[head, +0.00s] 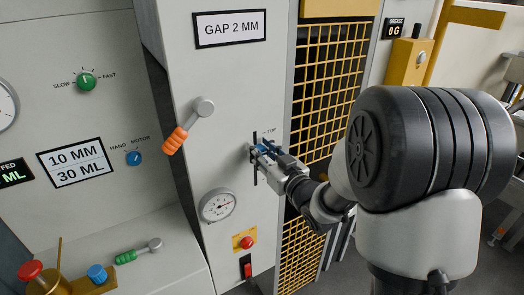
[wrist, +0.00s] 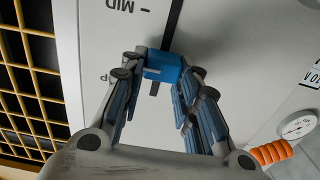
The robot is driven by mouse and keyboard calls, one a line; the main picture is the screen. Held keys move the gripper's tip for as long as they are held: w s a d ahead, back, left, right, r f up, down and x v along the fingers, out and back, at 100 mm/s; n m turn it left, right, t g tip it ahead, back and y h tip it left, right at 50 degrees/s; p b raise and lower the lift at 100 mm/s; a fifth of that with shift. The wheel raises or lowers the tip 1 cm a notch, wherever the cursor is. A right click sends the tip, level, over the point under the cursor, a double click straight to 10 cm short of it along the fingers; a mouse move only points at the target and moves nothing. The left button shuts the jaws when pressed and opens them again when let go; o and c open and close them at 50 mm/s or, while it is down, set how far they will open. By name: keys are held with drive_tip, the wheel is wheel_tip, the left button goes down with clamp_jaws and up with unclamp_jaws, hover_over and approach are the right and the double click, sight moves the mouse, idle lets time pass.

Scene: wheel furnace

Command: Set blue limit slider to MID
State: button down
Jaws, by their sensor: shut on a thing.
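The blue limit slider (wrist: 161,66) sits on a dark vertical slot (wrist: 174,22) in the grey panel. It is close to the TOP label (head: 269,131), which my gripper partly covers in the wrist view. The MID label (wrist: 130,4) shows upside down at the top of the wrist view, farther along the slot from the slider. My gripper (wrist: 161,76) has a finger on each side of the slider and is shut on it.
An orange-handled lever (head: 187,126) is left of the slider. A gauge (head: 217,205), a red button (head: 247,242) and a red switch (head: 246,268) are below. A yellow mesh guard (head: 330,75) stands close on the right. The GAP 2 MM sign (head: 230,28) is above.

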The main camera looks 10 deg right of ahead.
wheel_tip(320, 180, down, 5)
drive_tip(key=b, duration=0.3)
drive_tip(key=shift+r, duration=0.25)
drive_tip(key=c, duration=1.2)
unclamp_jaws()
drive_tip(key=v, duration=0.7)
drive_tip(key=shift+s, duration=0.25)
